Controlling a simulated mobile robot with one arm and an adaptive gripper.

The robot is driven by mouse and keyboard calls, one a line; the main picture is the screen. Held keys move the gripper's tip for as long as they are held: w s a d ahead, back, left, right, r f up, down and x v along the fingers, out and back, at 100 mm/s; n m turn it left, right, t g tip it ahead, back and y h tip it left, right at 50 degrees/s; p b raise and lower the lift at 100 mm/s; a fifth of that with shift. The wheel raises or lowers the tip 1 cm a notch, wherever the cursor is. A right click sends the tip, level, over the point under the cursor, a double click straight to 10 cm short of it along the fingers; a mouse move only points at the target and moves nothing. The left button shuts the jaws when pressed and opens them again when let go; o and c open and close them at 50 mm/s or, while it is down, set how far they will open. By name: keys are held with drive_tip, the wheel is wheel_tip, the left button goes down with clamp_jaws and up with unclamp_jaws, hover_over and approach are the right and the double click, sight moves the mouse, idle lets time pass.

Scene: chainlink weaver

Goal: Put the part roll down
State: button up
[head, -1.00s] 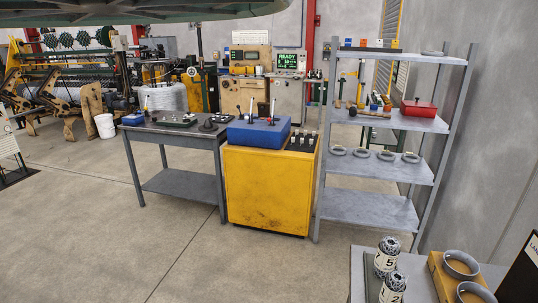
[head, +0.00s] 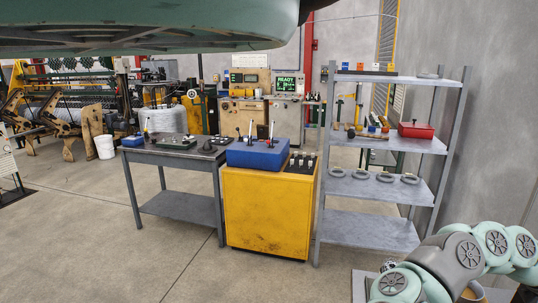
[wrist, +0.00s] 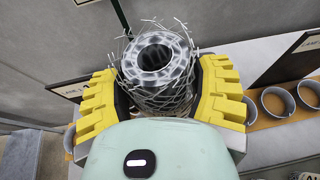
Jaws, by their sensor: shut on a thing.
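The part roll (wrist: 178,95) is a bundle of loose wire mesh around a grey ringed core, its open end toward the wrist camera. My gripper (wrist: 162,78) has its yellow, ridged fingers closed on both sides of the roll. Whether the roll touches a surface below cannot be told, as my gripper hides its lower part. In the head view my arm covers most of the grey table (head: 360,286) at the lower right. My gripper does not show clearly there.
Grey rings (wrist: 277,102) sit on a tan board to the right in the wrist view. A dark sign (wrist: 295,55) stands behind them. In the head view, a metal shelf (head: 365,232), a yellow cabinet (head: 265,215) and a dark workbench (head: 180,203) stand around open floor.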

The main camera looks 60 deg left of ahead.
drive_tip(key=s+a, duration=0.2)
drive_tip(key=a, duration=0.2)
wheel_tip(320, 180, up, 20)
drive_tip(key=p, duration=2.5)
drive_tip(key=shift+d+f+n+t, duration=0.15)
drive_tip(key=shift+d+n+t, duration=0.1)
drive_tip(key=shift+n+t, duration=0.05)
drive_tip(key=shift+f, duration=0.25)
